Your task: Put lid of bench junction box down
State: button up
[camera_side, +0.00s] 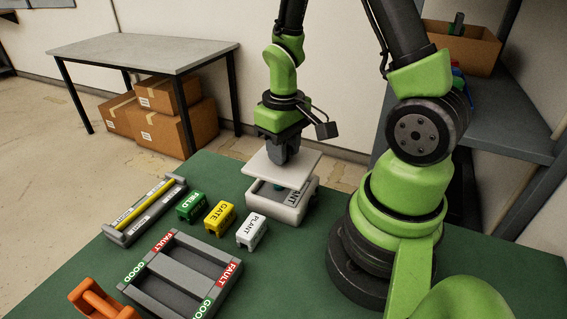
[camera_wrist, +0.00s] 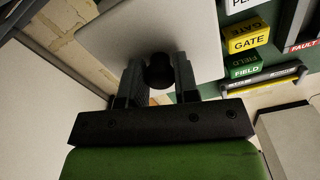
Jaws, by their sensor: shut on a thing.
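The lid (camera_side: 282,160) is a flat pale square plate. It is just above the white junction box (camera_side: 276,204), slightly offset toward the left and back, so part of the box's inside shows. A small teal thing (camera_side: 280,187) shows inside the box. My gripper (camera_side: 284,152) is over the middle of the lid. In the wrist view my gripper (camera_wrist: 158,82) is shut on the lid's dark round knob (camera_wrist: 159,70), with the pale lid (camera_wrist: 120,35) spread beyond it. The box itself is hidden behind the lid in the wrist view.
White PLANT (camera_side: 252,231), yellow GATE (camera_side: 220,217) and green FIELD (camera_side: 191,206) blocks stand left of the box. A grey GOOD/FAULT tray (camera_side: 187,271), a grey rack with a yellow bar (camera_side: 146,208) and an orange thing (camera_side: 101,302) also lie on the green bench.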

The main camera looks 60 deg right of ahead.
notch_tip(320, 180, up, 4)
jog(key=shift+w, duration=0.1)
jog(key=shift+w+r, duration=0.2)
jog(key=shift+w, duration=0.05)
jog(key=w+f, duration=0.4)
jog(key=w, duration=1)
send_over(228, 180)
notch_tip(228, 180, down, 5)
jog(key=shift+a+f, duration=0.1)
jog(key=shift+f, duration=2.35)
jog(key=shift+f, duration=0.1)
jog(key=o, duration=1)
jog(key=shift+c, duration=0.2)
